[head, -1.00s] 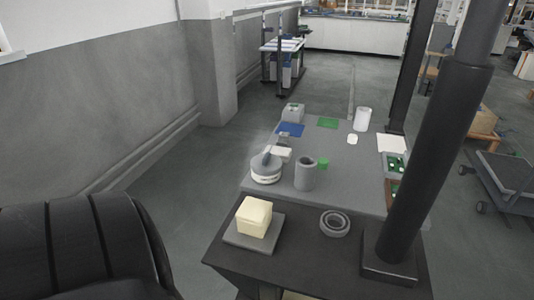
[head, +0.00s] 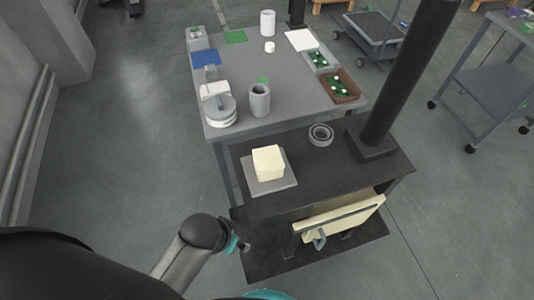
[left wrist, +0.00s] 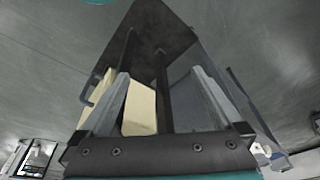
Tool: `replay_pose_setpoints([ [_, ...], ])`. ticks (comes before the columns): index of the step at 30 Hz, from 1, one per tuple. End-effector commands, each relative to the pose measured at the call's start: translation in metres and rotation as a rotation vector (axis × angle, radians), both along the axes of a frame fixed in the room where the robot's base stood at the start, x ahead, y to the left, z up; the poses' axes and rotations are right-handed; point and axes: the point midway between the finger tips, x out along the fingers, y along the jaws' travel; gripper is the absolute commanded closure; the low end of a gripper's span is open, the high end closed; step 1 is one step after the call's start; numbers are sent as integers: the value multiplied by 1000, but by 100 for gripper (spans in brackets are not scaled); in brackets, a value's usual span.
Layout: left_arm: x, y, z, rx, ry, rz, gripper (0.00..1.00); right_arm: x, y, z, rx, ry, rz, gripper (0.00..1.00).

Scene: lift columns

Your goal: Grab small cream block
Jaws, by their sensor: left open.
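The small cream block (head: 268,162) sits on a flat grey plate (head: 287,183) on the dark table, in the head view. My left gripper (head: 246,248) is low in front of the table, below the block and apart from it. In the left wrist view its two fingers (left wrist: 160,98) are spread, with nothing held. A cream surface (left wrist: 140,108) shows beyond the fingers there; it looks like the cream panel, but I cannot be sure. My right gripper is not in view.
A cream panel with a handle (head: 338,216) hangs under the dark table (head: 236,212). A dark ring (head: 320,136) and a thick black column (head: 399,90) stand right of the block. Behind is a grey table (head: 290,95) with cylinders and trays.

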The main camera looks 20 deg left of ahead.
Motion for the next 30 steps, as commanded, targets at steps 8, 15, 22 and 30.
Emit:
replay_pose_setpoints([
  [8,39,-32,98,-72,-58,-102,0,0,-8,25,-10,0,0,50],
  [15,79,-77,140,-144,-79,-300,0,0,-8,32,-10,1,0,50],
  [22,103,-108,192,-141,-53,-557,0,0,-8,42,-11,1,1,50],
  [30,132,-98,225,-24,61,-785,0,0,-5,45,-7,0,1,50],
])
